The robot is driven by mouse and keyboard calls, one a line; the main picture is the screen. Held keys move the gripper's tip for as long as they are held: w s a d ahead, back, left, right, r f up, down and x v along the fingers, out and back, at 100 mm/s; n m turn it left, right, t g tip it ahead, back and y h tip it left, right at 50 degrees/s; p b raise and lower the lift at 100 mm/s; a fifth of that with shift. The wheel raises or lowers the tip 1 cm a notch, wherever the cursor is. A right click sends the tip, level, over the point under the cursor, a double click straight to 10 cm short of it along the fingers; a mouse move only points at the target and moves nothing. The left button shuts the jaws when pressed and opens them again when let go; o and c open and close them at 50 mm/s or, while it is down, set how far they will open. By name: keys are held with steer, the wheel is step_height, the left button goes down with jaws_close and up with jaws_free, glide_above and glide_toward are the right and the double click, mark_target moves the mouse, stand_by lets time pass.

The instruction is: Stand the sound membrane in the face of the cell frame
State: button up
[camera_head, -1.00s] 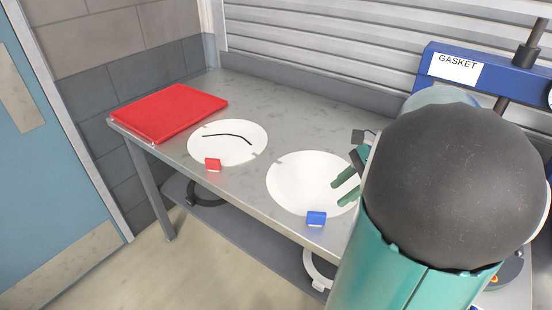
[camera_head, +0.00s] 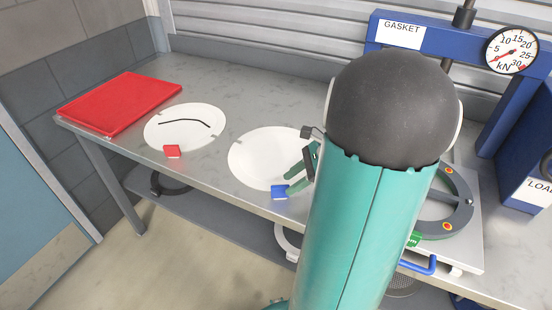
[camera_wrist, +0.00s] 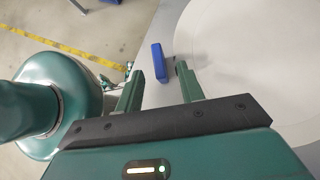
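The sound membrane (camera_head: 258,158) is a plain white disc with a blue tab (camera_head: 279,192), lying flat on the bench. In the wrist view the blue tab (camera_wrist: 159,62) appears between and just beyond my fingertips. The other membrane (camera_head: 180,135) is white with a dark crack line and a red tab (camera_head: 172,151). My gripper (camera_head: 299,172) is open and empty at the right side of the sound membrane; it also shows in the wrist view (camera_wrist: 159,72). The cell frame (camera_head: 459,213) is a dark ring with orange dots, partly hidden by my arm.
A red tray (camera_head: 118,103) lies at the bench's left end. A blue press (camera_head: 400,35) marked GASKET, with a kN dial (camera_head: 512,50), stands at the back right. A blue handle (camera_head: 420,266) is at the front. Rings sit on the lower shelf (camera_head: 215,205).

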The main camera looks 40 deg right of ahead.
mark_target(283, 186)
steer(key=x, duration=0.3)
steer(key=shift+w+a+f, duration=0.15)
steer(key=shift+a, duration=0.15)
steer(key=shift+c, duration=0.5)
jaws_close()
steer(key=shift+r, duration=0.2)
